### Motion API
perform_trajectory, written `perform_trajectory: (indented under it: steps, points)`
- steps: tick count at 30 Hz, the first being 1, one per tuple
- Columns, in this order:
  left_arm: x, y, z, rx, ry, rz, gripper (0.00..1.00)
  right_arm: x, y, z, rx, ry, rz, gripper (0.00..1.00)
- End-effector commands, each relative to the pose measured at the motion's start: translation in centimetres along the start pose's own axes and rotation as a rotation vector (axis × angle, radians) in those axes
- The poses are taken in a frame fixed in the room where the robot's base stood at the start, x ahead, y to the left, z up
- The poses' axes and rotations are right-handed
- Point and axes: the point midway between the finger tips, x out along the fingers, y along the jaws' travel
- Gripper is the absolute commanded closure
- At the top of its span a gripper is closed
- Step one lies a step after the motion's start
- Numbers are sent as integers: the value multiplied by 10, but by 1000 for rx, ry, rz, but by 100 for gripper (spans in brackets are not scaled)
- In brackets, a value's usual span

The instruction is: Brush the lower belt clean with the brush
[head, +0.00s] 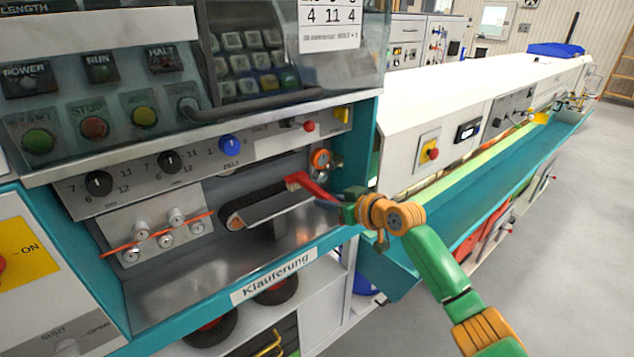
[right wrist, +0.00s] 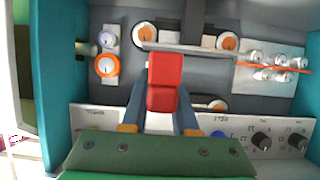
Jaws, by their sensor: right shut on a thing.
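My right gripper (head: 324,196) reaches into the machine's open bay from the right. Its fingers, also in the right wrist view (right wrist: 161,100), are shut on a red brush (head: 304,183). The brush also shows in the right wrist view (right wrist: 166,72), pointing away from the palm. A belt unit (head: 268,207) with a dark band and an orange-hubbed roller lies just left of and below the brush. In the upside-down right wrist view, the lower belt's pale bar (right wrist: 190,49) runs behind the brush tip; I cannot tell whether they touch. The other belt is mostly hidden there. My left gripper is out of view.
A plate with several pegs and an orange strand (head: 160,234) is left of the belt. A knob panel (head: 200,158) overhangs the bay. The teal front ledge (head: 185,312) and right side wall (right wrist: 55,60) bound it. The bay's metal floor (head: 200,270) is clear.

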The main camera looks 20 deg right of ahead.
Motion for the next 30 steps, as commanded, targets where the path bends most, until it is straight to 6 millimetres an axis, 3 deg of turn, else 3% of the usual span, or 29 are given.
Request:
perform_trajectory:
  steps: [1,9,24,30]
  points:
    - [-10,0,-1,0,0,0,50,-9,1,-1,0,-3,2,100]
    - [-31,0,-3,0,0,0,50,-51,0,18,-1,-4,0,100]
    - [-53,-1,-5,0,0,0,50,-128,0,52,-1,-5,-1,100]
    - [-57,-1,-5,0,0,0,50,-147,0,60,-2,0,0,100]
